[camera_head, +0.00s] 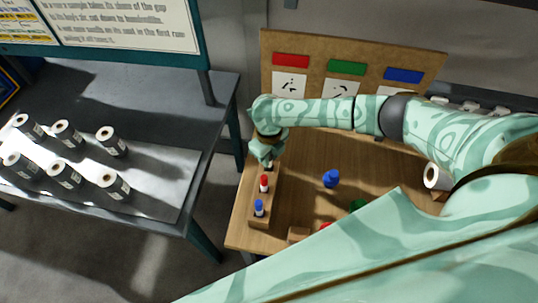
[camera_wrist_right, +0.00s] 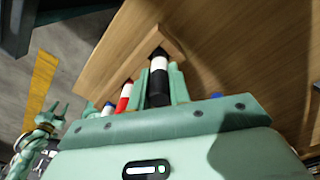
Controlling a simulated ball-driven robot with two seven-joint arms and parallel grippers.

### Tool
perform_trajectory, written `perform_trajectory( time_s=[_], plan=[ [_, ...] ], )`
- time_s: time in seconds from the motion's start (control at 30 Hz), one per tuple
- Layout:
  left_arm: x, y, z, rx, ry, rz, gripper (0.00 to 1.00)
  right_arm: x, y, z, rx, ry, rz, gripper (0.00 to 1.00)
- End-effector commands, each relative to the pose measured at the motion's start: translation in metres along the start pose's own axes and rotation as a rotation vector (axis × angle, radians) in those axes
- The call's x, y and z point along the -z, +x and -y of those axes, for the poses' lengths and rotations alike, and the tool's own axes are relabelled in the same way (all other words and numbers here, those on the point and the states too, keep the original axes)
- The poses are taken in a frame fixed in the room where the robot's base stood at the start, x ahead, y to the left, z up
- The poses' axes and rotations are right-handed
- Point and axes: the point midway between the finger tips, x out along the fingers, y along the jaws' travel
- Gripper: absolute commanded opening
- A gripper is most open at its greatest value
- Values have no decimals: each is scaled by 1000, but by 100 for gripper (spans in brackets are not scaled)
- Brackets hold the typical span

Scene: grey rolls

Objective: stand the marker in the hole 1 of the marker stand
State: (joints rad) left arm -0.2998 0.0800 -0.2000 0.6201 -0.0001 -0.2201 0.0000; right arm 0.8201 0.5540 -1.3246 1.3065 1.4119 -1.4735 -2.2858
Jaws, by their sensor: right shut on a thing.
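In the head view my right gripper (camera_head: 267,158) is over the far end of the wooden marker stand (camera_head: 262,222). In the right wrist view my right gripper (camera_wrist_right: 160,82) is shut on a black marker (camera_wrist_right: 158,85) with a white band. The marker's end is close to the stand's end corner (camera_wrist_right: 168,38); I cannot tell whether it is in a hole. A red marker (camera_head: 264,183) and a blue marker (camera_head: 259,208) stand in the stand. My left gripper (camera_wrist_right: 56,110) shows small in the right wrist view, its fingers apart and empty.
The stand is along the left edge of the wooden table (camera_head: 300,190). A blue object (camera_head: 330,178), a green one (camera_head: 357,205), a red one (camera_head: 325,226) and a wooden block (camera_head: 298,233) are to its right. A backboard (camera_head: 350,52) rises behind. A grey table with several rolls (camera_head: 110,141) is left.

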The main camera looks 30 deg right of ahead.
Motion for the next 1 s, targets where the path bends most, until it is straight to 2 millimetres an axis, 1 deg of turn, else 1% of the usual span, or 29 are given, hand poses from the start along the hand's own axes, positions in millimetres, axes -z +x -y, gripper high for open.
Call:
perform_trajectory(
  time_s=[0.47, 0.5, 0.57, 0.6, 0.87, 0.97, 1.0],
  plan=[
    [-2, 9, -1, -1, 0, 2, 36, 0, 13, 0, -1, 0, -1, 3],
    [-2, 9, -1, -1, 0, 2, 36, 0, 13, 0, 0, 0, -1, 25],
    [-2, 9, -1, -1, 0, 2, 36, 0, 12, 0, 0, 0, 0, 41],
    [-2, 9, -1, -1, 0, 2, 36, 0, 12, 0, 0, 0, 0, 45],
    [-2, 8, -1, -1, 0, 2, 36, 0, 11, 0, 0, 0, 0, 45],
    [-1, 6, -1, -1, 0, 1, 36, 0, 3, 0, 1, -1, 1, 45],
    [-1, 4, 0, -1, 0, 1, 36, 0, -3, 1, 1, -1, 2, 45]
  ],
)
